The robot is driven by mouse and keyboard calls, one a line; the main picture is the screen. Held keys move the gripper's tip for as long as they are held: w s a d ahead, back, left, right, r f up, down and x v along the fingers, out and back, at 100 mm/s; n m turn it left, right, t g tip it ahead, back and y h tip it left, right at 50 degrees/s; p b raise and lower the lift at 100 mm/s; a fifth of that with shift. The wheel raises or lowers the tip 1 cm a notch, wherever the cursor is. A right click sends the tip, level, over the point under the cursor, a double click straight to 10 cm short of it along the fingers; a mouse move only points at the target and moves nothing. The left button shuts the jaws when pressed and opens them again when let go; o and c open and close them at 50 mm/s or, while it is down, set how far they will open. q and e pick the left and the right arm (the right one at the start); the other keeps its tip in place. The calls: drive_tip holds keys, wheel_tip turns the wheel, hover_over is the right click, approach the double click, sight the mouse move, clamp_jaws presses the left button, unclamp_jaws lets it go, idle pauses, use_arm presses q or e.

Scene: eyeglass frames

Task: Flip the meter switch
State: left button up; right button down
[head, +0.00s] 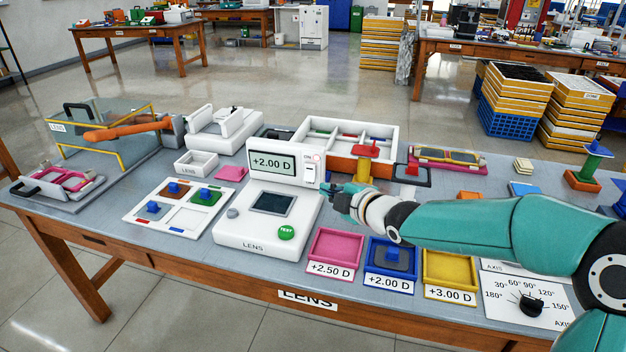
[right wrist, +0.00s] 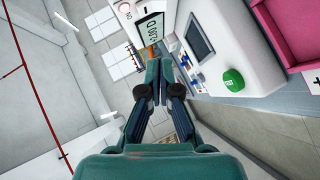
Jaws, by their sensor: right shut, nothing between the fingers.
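The meter (head: 255,232) is a white box labelled LENS on the grey table. Its upright display (head: 272,163) reads +2.00 D, and a green TEST button (head: 286,232) is on its front. The white switch (head: 309,175) sits right of the display, under an ON label. My right gripper (head: 335,190) is shut and empty, just right of the switch; I cannot tell whether it touches. In the right wrist view the shut fingertips (right wrist: 154,72) point toward the display end of the meter (right wrist: 238,55); the switch is not clear there. My left gripper is not in view.
Pink (head: 335,247), blue (head: 378,282) and yellow (head: 450,267) trays stand in front of my right arm. A white board (head: 185,222) with coloured squares lies left of the meter.

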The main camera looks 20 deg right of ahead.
drive_tip(key=p, duration=0.1)
approach(307, 177)
drive_tip(key=w+a, duration=0.1)
drive_tip(key=a, duration=0.1)
drive_tip(key=w+a, duration=0.2)
drive_tip(key=w+d+p, duration=0.1)
drive_tip(key=w+d+f+p, duration=0.1)
drive_tip(key=shift+w+f, duration=0.25)
drive_tip(key=shift+w+d+f, duration=0.1)
drive_tip(key=shift+w+f, duration=0.15)
drive_tip(key=shift+w, duration=0.05)
drive_tip(key=b, duration=0.3)
drive_tip(key=shift+w+d+t, duration=0.1)
drive_tip(key=shift+d+t, duration=0.05)
drive_tip(key=shift+t, duration=0.15)
drive_tip(key=shift+f, duration=0.1)
drive_tip(key=shift+b, duration=0.35)
